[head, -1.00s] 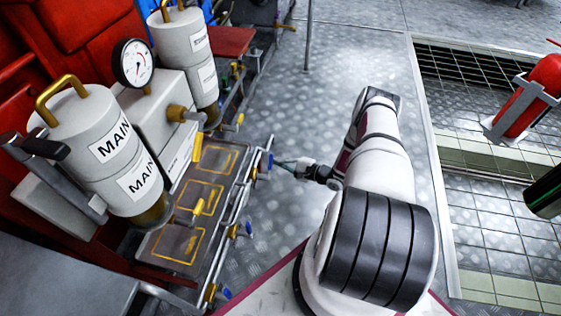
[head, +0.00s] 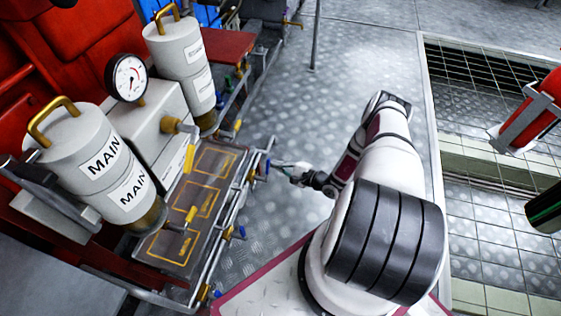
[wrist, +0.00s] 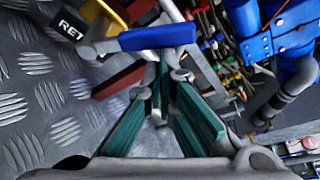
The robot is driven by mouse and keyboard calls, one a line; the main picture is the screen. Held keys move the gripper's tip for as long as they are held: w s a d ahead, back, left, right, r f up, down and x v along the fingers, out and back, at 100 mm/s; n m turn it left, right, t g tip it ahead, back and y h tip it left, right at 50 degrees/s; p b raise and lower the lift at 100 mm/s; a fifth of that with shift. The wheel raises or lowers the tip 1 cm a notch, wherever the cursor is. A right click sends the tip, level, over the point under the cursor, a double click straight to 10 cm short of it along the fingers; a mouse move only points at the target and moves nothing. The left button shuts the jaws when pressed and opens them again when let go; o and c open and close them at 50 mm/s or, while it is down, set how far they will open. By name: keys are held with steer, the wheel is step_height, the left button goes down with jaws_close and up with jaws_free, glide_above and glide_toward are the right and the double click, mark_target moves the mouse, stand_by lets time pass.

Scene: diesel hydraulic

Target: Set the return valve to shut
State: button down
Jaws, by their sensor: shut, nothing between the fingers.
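The return valve shows in the wrist view as a blue lever handle (wrist: 158,35) on a brass-coloured body (wrist: 100,14), beside a black label (wrist: 70,24) reading "RET". The handle lies crosswise, just beyond my fingertips. My gripper (wrist: 163,68) has green finger pads and is shut with nothing between them. In the head view my gripper (head: 279,166) is just right of a small blue handle (head: 263,166) on the rail of the pipe rack. Whether the fingertips touch the handle cannot be told.
White cylinders marked MAIN (head: 108,165) and a pressure gauge (head: 126,77) stand left of the rack. Another blue handle (head: 237,232) sits nearer along the rail. A red extinguisher (head: 540,105) is at the right. Bare metal floor (head: 300,95) lies beyond my arm.

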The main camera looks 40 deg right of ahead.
steer(key=shift+s+a+r+p, duration=0.65)
steer(key=shift+a+r+p, duration=0.2)
steer(key=shift+p, duration=0.15)
steer(key=shift+f, duration=0.1)
